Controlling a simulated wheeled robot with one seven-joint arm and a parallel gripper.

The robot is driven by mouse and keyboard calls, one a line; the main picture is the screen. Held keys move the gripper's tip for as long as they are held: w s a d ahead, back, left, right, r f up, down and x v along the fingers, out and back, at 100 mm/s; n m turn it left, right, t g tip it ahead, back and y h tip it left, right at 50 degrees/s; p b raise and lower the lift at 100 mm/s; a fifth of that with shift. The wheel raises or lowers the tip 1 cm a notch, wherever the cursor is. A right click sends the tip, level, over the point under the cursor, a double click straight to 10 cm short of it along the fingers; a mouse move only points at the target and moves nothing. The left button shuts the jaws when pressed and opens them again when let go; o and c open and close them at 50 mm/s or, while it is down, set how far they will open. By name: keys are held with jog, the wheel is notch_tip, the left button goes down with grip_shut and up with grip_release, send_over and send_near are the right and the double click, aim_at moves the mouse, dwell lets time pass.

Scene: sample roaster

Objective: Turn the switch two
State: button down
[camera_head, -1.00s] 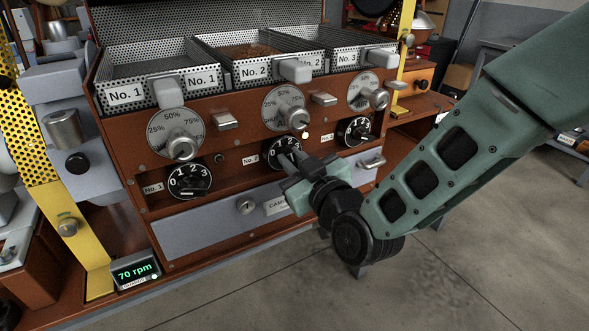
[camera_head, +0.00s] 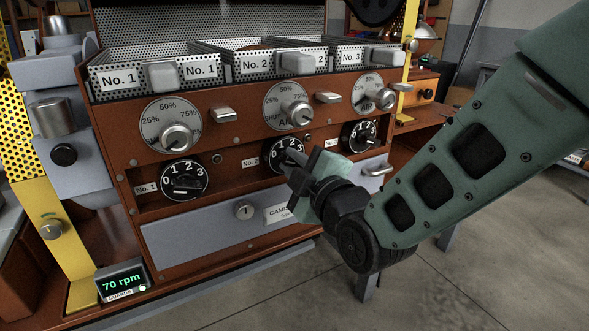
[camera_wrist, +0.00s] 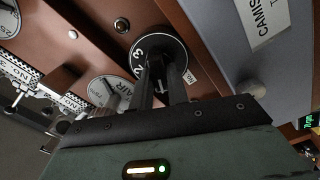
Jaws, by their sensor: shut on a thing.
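Switch two is the black round dial marked with white numbers (camera_head: 279,147), beside the No. 2 plate in the middle of the lower row. In the wrist view its numbered face (camera_wrist: 153,46) shows at top centre. My gripper (camera_head: 291,160) reaches it from the lower right. Its two dark fingers (camera_wrist: 163,75) are shut on the switch's knob, which they mostly hide. The knob's exact pointing is hard to read.
The No. 1 switch (camera_head: 184,180) and No. 3 switch (camera_head: 360,137) sit either side. Larger percent dials (camera_head: 170,125) are above, with perforated trays (camera_head: 120,78) over them. A grey drawer panel (camera_head: 190,238) lies below.

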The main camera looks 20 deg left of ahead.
jog(key=shift+n, duration=0.5)
jog(key=c, duration=1.4)
grip_release()
jog(key=shift+o, duration=0.2)
jog(key=b+v, duration=1.1)
jog(key=v, duration=0.6)
jog(key=shift+d+b, duration=0.2)
jog(key=shift+b, duration=0.1)
jog(key=shift+s, duration=0.1)
